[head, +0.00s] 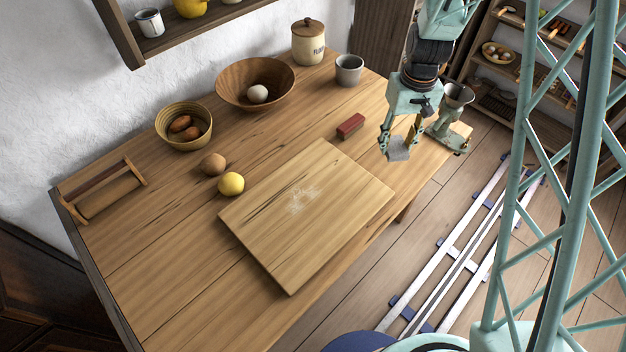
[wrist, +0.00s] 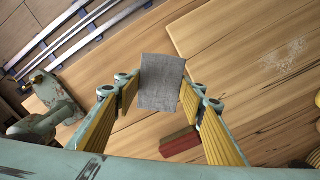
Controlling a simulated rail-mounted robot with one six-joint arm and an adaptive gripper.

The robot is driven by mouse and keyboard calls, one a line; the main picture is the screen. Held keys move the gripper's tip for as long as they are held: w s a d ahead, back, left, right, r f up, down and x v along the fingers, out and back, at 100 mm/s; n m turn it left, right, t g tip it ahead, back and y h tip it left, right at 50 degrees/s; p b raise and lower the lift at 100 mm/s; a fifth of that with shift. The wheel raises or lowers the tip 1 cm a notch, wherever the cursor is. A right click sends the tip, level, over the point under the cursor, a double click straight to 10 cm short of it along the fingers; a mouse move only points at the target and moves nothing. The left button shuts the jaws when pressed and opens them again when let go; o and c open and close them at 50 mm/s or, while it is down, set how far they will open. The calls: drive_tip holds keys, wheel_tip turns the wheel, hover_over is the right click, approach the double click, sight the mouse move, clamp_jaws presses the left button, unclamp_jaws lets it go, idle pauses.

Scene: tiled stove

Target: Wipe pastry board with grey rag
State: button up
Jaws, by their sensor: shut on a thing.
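The pastry board (head: 340,215) lies flat on the wooden table, with a whitish floury smudge near its middle. The board also shows at the upper right of the wrist view (wrist: 220,45), with the smudge at its right part. My gripper (head: 400,145) is above the right end of the table, beyond the board's far right corner. In the wrist view my gripper (wrist: 160,95) is shut on the grey rag (wrist: 162,80), which sits between the two fingers. In the head view the rag (head: 398,150) hangs at the fingertips, apart from the board.
A dark red block (head: 350,126) lies between my gripper and the bowls. A scale (head: 450,125) stands right of my gripper. A lemon (head: 231,184) and a brown round thing (head: 214,164) lie left of the board. A grey cup (head: 349,69), jar (head: 308,42) and wooden bowl (head: 228,82) stand behind.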

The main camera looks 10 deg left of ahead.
drive_tip(key=s+a+n+b, duration=0.3)
drive_tip(key=s+a+n, duration=0.4)
drive_tip(key=a, duration=0.4)
drive_tip(key=s+a+f+n+b, duration=0.1)
drive_tip(key=s+a+n+b, duration=0.3)
drive_tip(key=s+a+n, duration=0.4)
drive_tip(key=shift+s+a+f+n, duration=0.25)
drive_tip(key=shift+a+n, duration=0.55)
drive_tip(key=shift+a, duration=1.45)
drive_tip(key=shift+w+f, duration=0.1)
drive_tip(key=shift+f, duration=0.05)
